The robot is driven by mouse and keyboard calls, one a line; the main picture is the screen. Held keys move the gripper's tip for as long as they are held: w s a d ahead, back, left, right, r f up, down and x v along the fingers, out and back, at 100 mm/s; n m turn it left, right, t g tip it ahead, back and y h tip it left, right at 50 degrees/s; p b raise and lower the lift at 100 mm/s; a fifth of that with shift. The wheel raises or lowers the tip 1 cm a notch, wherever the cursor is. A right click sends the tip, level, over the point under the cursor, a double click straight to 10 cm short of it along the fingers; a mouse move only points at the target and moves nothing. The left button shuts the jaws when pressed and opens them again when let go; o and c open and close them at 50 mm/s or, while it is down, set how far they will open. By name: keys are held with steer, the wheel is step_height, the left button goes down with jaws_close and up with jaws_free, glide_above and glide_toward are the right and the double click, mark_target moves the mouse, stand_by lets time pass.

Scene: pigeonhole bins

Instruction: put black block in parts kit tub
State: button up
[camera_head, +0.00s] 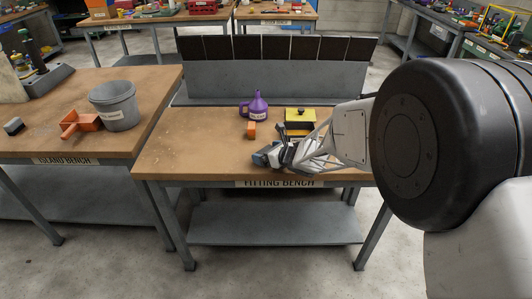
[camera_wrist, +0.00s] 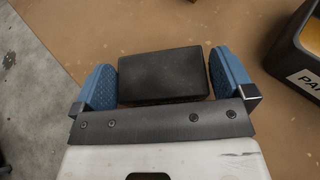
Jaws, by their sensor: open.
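A black block (camera_wrist: 163,76) lies between the two blue fingertips of my gripper (camera_wrist: 162,82) in the wrist view, on the brown fitting bench top. My gripper is open, with a small gap showing at the left finger; the right finger is very close to the block. In the head view my gripper (camera_head: 270,157) is low over the front of the fitting bench (camera_head: 195,145), and the block cannot be made out clearly there. A dark tub (camera_wrist: 286,60) with a partly visible label starting "PA" stands to the right in the wrist view. In the head view it is partly hidden behind my arm.
A yellow panel with a black knob (camera_head: 300,114) is by the tub. The island bench holds a grey bucket (camera_head: 118,107), orange scoop (camera_head: 80,124) and dark block (camera_head: 14,126). The fitting bench's left half is clear.

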steer(key=v, duration=1.1)
steer(key=shift+r, duration=0.1)
stand_by(0.5)
